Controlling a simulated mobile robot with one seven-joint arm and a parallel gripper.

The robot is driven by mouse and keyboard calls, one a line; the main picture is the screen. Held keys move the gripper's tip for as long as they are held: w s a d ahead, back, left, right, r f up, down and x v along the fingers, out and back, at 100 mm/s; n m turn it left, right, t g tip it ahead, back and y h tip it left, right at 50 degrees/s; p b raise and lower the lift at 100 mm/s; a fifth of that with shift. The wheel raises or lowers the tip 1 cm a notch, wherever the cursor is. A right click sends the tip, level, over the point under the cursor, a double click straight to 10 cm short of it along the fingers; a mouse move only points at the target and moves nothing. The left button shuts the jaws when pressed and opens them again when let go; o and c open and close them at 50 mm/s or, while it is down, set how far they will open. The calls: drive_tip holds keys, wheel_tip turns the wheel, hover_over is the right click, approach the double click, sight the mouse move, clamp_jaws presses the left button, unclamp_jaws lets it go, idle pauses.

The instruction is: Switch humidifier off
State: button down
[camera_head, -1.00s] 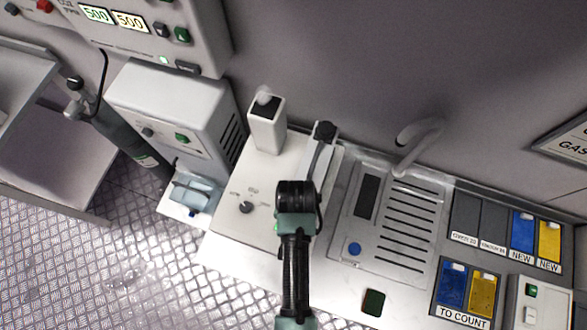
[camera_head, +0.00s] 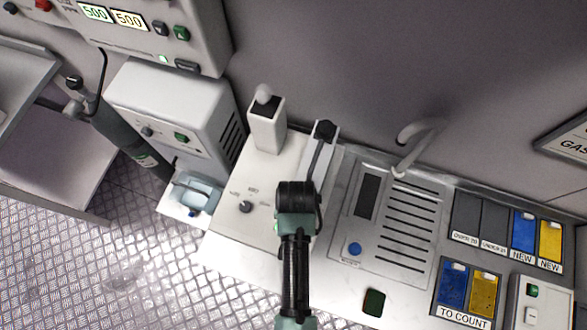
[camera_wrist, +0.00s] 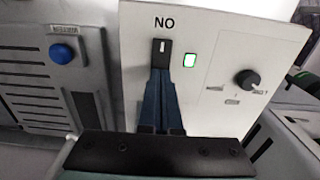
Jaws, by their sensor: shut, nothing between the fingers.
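The humidifier appears to be the white box (camera_head: 226,224) with a tower (camera_head: 267,124) and a dark knob (camera_head: 246,207); I see no name on it. In the wrist view its white panel (camera_wrist: 215,115) carries a dark switch (camera_wrist: 161,47) by letters reading "NO", perhaps "ON" upside down. In the head view my arm hides the switch.
A vented unit with a blue button (camera_head: 355,249) stands close at right, with a clear bent pipe (camera_head: 418,135) behind it. A grey box with a green switch (camera_head: 181,137) and a dark cylinder (camera_head: 128,138) stand at left. Blue and yellow card slots (camera_head: 466,286) are at right.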

drive_tip(key=shift+f+b, duration=0.4)
drive_tip(key=shift+f, duration=0.25)
wheel_tip(320, 180, up, 7)
drive_tip(key=p, duration=0.8)
drive_tip(key=shift+r, duration=0.1)
idle(0.8)
